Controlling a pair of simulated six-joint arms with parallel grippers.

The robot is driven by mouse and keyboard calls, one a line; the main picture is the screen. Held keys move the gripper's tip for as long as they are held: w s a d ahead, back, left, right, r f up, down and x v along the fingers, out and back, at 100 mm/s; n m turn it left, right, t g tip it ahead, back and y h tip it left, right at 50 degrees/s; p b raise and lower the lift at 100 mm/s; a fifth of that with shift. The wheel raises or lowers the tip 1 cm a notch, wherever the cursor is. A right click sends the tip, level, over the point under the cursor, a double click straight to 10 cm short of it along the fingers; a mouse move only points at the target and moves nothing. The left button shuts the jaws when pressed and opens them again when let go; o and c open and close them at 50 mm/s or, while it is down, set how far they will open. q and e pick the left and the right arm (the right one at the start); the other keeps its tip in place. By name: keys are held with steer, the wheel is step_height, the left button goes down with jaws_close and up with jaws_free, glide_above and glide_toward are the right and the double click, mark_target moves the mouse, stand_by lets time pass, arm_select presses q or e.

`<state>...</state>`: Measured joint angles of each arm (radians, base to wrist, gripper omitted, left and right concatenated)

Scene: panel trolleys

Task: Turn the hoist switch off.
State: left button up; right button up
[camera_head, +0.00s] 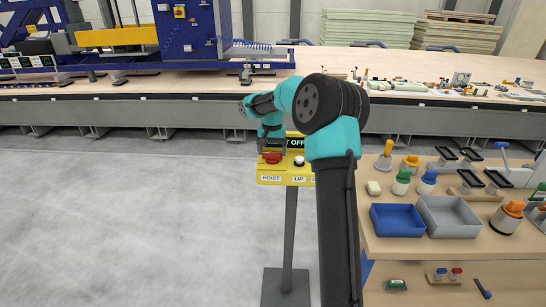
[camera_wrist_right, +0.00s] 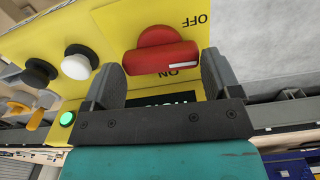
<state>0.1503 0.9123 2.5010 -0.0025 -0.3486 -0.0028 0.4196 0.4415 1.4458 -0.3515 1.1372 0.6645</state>
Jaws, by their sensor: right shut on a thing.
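The hoist switch is a red knob (camera_head: 271,158) at the left end of a yellow control box (camera_head: 268,179) on a grey post. In the right wrist view the knob (camera_wrist_right: 165,52) sits between the two fingers of my right gripper (camera_wrist_right: 165,75), which is shut on it. In the head view my right gripper (camera_head: 272,147) comes down at the knob from behind. My left gripper is not in view.
White (camera_wrist_right: 76,62) and black (camera_wrist_right: 38,72) buttons and a lit green lamp (camera_wrist_right: 67,119) sit beside the switch. A wooden bench (camera_head: 440,241) with a blue tray (camera_head: 397,220) and a grey tray (camera_head: 449,217) stands right. Floor to the left is clear.

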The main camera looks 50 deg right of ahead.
mark_target(272, 153)
step_height(272, 153, up, 4)
steer(key=shift+r, duration=0.25)
steer(key=shift+c, duration=1.4)
